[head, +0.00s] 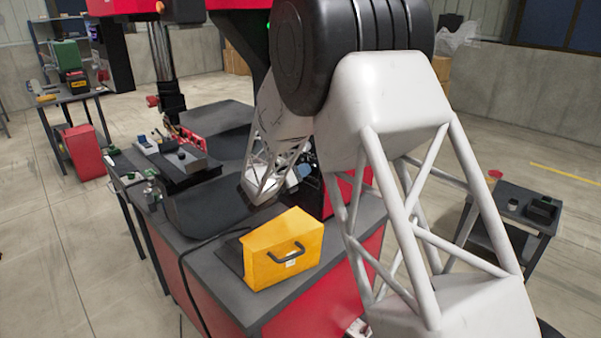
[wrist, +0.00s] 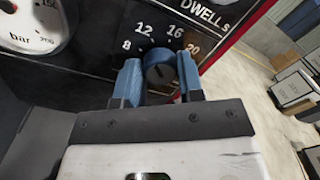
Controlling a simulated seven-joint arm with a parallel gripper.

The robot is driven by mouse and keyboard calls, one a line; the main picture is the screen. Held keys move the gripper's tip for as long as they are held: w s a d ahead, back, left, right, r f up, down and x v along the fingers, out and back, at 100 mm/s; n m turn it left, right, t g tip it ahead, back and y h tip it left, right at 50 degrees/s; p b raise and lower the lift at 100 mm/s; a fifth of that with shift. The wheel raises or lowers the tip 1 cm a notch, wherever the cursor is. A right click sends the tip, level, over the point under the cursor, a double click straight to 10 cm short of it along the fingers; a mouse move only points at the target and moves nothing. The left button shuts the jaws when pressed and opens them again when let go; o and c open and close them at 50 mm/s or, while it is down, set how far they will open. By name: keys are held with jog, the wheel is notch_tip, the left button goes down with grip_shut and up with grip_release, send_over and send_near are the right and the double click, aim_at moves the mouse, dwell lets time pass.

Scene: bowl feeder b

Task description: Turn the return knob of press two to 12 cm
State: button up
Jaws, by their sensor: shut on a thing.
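In the wrist view a dark round knob (wrist: 160,74) sits on a black panel. My gripper (wrist: 159,66) has one blue finger on each side of it and is shut on it. White numbers 8, 12, 16 and 20 run in an arc around the knob. The lettering (wrist: 208,14) above and right reads "DWELLS"; no "return" label shows. I cannot tell surely which number the knob points to.
A white pressure gauge (wrist: 35,22) marked bar is left on the panel. In the head view a yellow case (head: 285,255) stands on the grey bench top (head: 240,300). A small side table (head: 513,205) stands at right. Floor at left is open.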

jog(key=o, duration=0.9)
jog(key=shift+s+a, duration=0.1)
jog(key=shift+a, duration=0.05)
jog(key=shift+v, duration=3.75)
